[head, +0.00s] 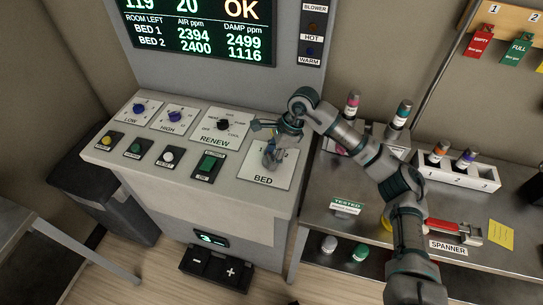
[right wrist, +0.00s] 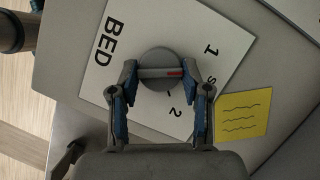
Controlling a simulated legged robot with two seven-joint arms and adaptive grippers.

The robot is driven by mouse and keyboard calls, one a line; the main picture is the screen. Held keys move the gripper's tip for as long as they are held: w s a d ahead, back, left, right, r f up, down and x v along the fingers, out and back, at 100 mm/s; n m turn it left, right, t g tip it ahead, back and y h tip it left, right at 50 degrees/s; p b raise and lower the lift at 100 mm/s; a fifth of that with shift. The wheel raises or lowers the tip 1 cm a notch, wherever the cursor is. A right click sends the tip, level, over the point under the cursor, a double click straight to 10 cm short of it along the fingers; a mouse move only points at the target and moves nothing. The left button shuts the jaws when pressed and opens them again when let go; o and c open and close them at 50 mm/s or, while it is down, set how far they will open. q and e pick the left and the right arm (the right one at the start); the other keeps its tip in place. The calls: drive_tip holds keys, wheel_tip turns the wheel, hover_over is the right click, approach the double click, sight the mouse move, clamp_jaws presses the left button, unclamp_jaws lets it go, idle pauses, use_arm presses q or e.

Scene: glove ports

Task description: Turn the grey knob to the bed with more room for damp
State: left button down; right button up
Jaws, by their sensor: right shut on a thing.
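The grey knob (right wrist: 160,64) sits on the white BED plate (right wrist: 101,78), marked 1 and 2. Its red mark points right in the right wrist view, between the 1 and the 2. My right gripper (right wrist: 159,80) is shut on the knob, a finger on each side. In the head view the right gripper (head: 270,158) comes down over the BED plate (head: 285,180) and mostly hides the knob. The display (head: 205,35) reads room left: bed 1 air 2394, damp 2499; bed 2 air 2400, damp 1116. My left gripper is not in view.
The RENEW dial (head: 222,124), a green switch (head: 208,164) and several other knobs and buttons lie left of the BED plate. A metal bench (head: 330,215) with racks stands to the right. A yellow note (right wrist: 243,114) shows beside the plate in the wrist view.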

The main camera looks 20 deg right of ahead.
drive_tip(key=shift+w+f+n+g, duration=0.1)
drive_tip(key=shift+n+g, duration=0.3)
drive_tip(key=shift+n, duration=0.5)
drive_tip(key=shift+w+n+g, duration=0.1)
drive_tip(key=shift+n+g, duration=0.2)
drive_tip(key=shift+n, duration=0.6)
drive_tip(key=shift+n+g+b, duration=0.3)
drive_tip(key=shift+n+b, duration=0.15)
drive_tip(key=shift+n, duration=0.35)
drive_tip(key=shift+w+n+h, duration=0.1)
drive_tip(key=shift+n+h, duration=0.2)
drive_tip(key=shift+n, duration=0.3)
drive_tip(key=shift+n+g+b, duration=0.3)
drive_tip(key=shift+n+g, duration=0.1)
drive_tip(key=shift+n, duration=0.2)
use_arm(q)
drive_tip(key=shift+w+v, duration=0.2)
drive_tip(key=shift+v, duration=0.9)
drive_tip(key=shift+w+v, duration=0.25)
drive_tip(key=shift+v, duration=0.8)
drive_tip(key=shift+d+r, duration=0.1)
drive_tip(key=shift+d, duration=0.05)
use_arm(e)
drive_tip(key=o, duration=1.1)
drive_tip(key=shift+o, duration=0.2)
